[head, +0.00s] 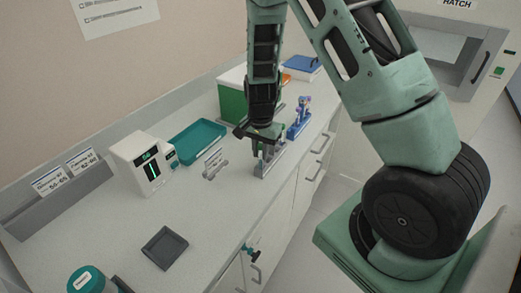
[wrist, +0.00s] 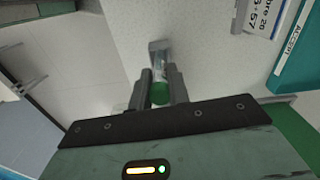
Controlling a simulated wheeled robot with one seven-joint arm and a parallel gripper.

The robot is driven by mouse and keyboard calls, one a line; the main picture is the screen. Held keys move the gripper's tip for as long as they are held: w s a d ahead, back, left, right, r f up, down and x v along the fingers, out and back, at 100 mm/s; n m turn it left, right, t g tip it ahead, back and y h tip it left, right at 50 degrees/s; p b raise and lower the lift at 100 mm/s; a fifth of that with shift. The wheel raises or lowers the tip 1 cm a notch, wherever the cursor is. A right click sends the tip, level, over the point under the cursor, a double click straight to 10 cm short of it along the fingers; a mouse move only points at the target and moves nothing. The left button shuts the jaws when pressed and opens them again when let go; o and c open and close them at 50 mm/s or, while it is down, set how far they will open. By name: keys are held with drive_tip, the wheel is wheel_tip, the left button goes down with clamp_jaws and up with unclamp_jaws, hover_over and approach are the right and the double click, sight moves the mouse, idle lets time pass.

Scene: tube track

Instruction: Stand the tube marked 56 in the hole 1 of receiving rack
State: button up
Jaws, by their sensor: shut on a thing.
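My gripper (head: 264,150) is low over the bench, pointing down at a grey rack (head: 271,164). In the wrist view my gripper (wrist: 160,84) is shut on a tube with a green cap (wrist: 160,94), the cap showing between the two fingers. No number can be read on the tube, so I cannot tell whether it is 56. A grey block, likely the same rack (wrist: 157,46), shows just beyond the fingertips. The fingers hide most of the tube, and I cannot tell whether its lower end is in a hole. No hole number is legible.
A blue rack with several tubes (head: 299,121) stands beyond my gripper. A dark square tray (head: 164,248) lies nearer; the bench between is clear.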

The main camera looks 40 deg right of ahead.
drive_tip(key=o, duration=0.8)
drive_tip(key=shift+r, duration=0.1)
wheel_tip(320, 180, up, 17)
drive_tip(key=shift+r+b, duration=0.15)
drive_tip(key=shift+b, duration=0.9)
